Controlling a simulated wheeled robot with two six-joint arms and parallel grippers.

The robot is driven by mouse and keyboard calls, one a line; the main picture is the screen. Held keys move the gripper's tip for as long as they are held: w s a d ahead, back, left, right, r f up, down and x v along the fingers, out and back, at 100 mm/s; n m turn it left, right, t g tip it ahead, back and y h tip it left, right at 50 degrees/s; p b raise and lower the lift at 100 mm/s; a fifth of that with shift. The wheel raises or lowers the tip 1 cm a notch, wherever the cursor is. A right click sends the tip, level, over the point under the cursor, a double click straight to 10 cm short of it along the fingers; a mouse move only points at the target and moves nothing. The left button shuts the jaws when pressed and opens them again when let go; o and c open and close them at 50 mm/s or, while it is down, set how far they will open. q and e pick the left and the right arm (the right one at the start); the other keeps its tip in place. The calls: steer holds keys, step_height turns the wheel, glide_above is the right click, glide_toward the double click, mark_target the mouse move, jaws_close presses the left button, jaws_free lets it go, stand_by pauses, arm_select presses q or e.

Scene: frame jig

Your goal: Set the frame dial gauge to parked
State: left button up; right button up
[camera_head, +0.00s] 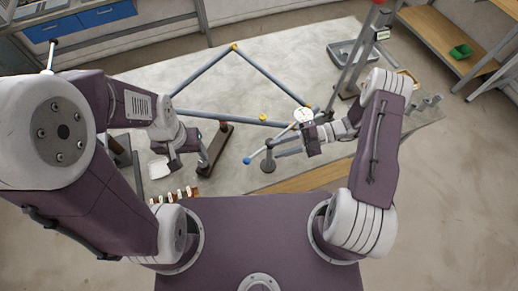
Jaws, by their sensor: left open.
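The dial gauge (303,114) has a round white face and sits near the right lower corner of the frame (262,75), which is made of blue-grey tubes with yellow joints. A thin rod with a blue knob (247,160) runs from near the gauge down to the left, over a grey post on a round base (268,168). My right gripper (278,148) is beside this rod, just below the gauge; whether it touches or grips the rod is unclear. My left gripper (186,163) is open over the left part of the table, apart from the gauge.
The pale tabletop (300,50) is clear behind the frame. A brown stand (216,145) is near my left gripper. A grey tray (345,53) and an upright post (360,50) stand at the right. Several small pieces in a rack (175,196) lie at the front left.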

mark_target(254, 155)
steer(key=p+x, duration=0.4)
steer(key=x, duration=0.4)
steer(key=shift+a+p, duration=0.3)
steer(key=shift+a, duration=0.1)
steer(key=shift+s+a+f, duration=0.1)
steer(key=shift+a+f, duration=0.1)
steer(key=shift+a, duration=0.1)
steer(key=shift+d, duration=0.1)
steer(key=shift+c, duration=1)
jaws_close()
